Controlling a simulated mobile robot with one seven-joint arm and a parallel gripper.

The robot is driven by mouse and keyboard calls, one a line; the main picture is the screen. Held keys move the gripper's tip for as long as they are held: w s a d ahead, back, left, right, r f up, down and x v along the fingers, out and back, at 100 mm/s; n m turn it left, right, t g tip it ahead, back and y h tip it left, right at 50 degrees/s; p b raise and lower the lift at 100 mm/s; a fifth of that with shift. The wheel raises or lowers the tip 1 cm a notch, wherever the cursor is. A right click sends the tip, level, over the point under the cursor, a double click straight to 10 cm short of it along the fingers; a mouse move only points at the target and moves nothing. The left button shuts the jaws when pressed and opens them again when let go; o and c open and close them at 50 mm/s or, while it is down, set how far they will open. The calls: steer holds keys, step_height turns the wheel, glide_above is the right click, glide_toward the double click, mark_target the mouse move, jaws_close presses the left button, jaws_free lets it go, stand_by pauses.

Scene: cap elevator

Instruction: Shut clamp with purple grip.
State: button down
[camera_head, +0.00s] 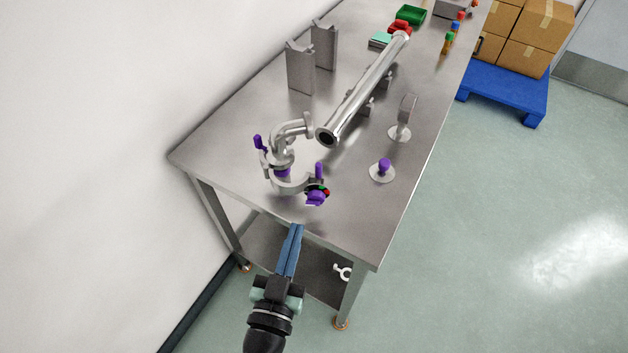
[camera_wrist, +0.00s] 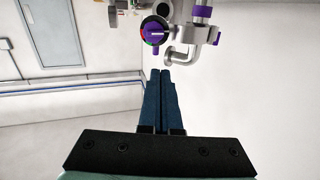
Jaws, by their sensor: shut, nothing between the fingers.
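The grey clamp (camera_head: 289,187) is on the metal table near its front left corner, around the lower end of a bent steel pipe elbow (camera_head: 291,129). Its curved arm appears swung out. Its purple grip (camera_head: 316,198), with a round red, green and black dial beside it, faces the table's front edge. The grip also shows at the top middle of the wrist view (camera_wrist: 156,29). My gripper (camera_head: 297,228) is shut and empty, its blue fingers together in front of the table edge. The fingertips (camera_wrist: 161,71) are apart from the clamp. How far the clamp stands open is unclear.
A long steel pipe (camera_head: 365,87) runs along the table behind the elbow. A purple-knobbed disc (camera_head: 382,170) and a metal piece on a round base (camera_head: 401,125) stand to the right. A wall (camera_head: 85,80) closes the left side. The floor (camera_head: 480,220) at right is clear.

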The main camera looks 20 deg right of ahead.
mark_target(318, 172)
steer(key=shift+g+h, duration=0.3)
steer(key=x, duration=1.2)
steer(key=shift+d, duration=0.2)
steer(key=shift+w+d, duration=0.1)
